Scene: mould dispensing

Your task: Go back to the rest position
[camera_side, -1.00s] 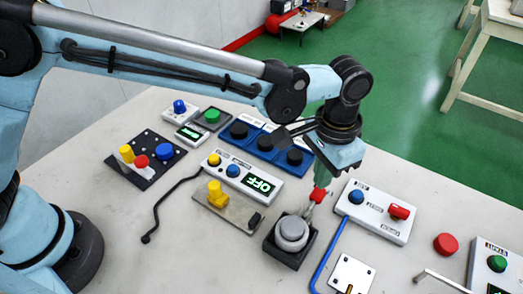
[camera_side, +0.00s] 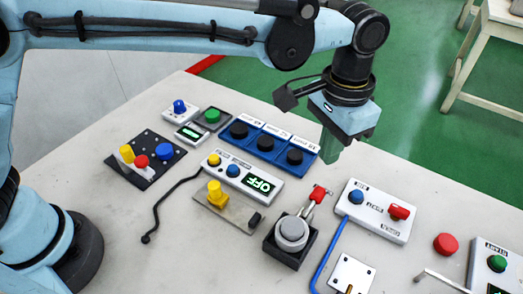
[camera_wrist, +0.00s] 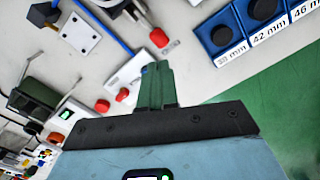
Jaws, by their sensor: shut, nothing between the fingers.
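My gripper (camera_side: 330,146) is in the air above the table near its far edge, to the right of the blue tray. Its green fingers are together and hold nothing. In the wrist view the gripper (camera_wrist: 156,68) also shows shut and empty. Below it in the side view stands the dark mould stand (camera_side: 291,234) with a round grey top. A red-tipped lever (camera_side: 318,193) rises beside it, apart from my gripper.
A white panel (camera_side: 376,214) with a blue button and red knob lies right of the lever. The blue tray (camera_side: 268,144) holds black discs. An OFF display box (camera_side: 262,185) and red button (camera_side: 446,244) lie on the table. The air around my gripper is clear.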

